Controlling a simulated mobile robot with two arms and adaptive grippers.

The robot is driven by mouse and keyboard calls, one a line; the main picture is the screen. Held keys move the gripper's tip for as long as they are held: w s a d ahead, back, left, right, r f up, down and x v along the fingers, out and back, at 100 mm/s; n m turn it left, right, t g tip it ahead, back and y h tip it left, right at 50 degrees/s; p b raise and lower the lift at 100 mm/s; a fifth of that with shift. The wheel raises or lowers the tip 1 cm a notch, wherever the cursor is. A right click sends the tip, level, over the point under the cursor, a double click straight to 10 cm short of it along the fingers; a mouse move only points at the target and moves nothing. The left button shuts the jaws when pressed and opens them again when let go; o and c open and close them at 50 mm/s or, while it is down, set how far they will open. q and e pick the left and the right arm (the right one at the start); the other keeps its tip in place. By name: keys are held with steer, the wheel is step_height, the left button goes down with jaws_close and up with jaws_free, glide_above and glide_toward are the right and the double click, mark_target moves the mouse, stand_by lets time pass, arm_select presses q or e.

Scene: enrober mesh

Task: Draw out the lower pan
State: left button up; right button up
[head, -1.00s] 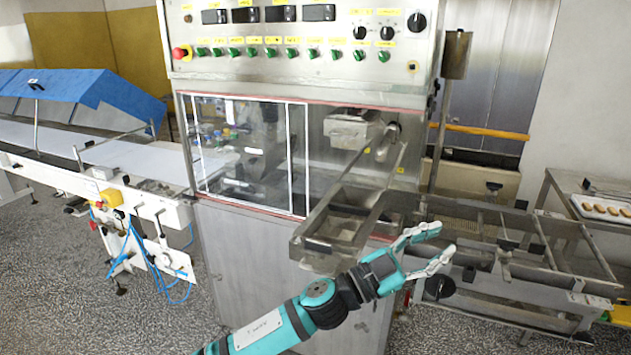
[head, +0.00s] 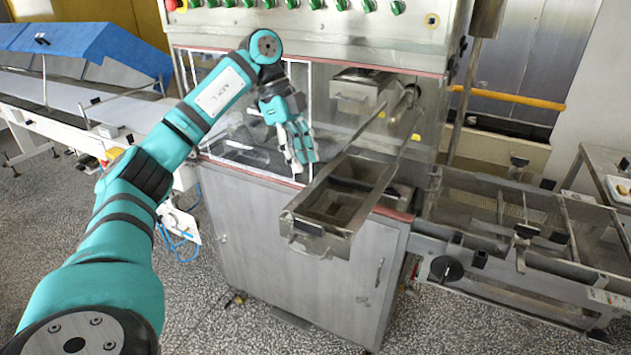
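The lower pan (head: 338,240) is a long, narrow metal trough in the middle of the head view. It juts toward me from the machine between two slanting rails, with a dark grip (head: 308,228) on its front wall. A smaller metal box (head: 354,92) sits higher up behind it. My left gripper (head: 304,166) points downward in front of the clear window, up and to the left of the pan's front end. Its fingers look apart, with nothing between them, and it appears clear of the pan. My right gripper is not in view.
The machine's steel cabinet (head: 290,265) stands below the pan. A metal frame with open bays (head: 530,235) extends to the right. A conveyor with a blue cover (head: 85,45) is on the left. The floor in front of the cabinet is largely clear.

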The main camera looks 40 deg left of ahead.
mark_target(326, 221)
arm_select(q)
steer(key=p+x, duration=0.3)
steer(key=x, duration=1.3)
steer(key=shift+w+d+r, duration=0.1)
steer(key=shift+w, duration=0.05)
steer(key=shift+d+f+p, duration=0.15)
steer(key=shift+f+p, duration=0.15)
steer(key=shift+f, duration=0.2)
jaws_close()
steer(key=shift+r, duration=0.1)
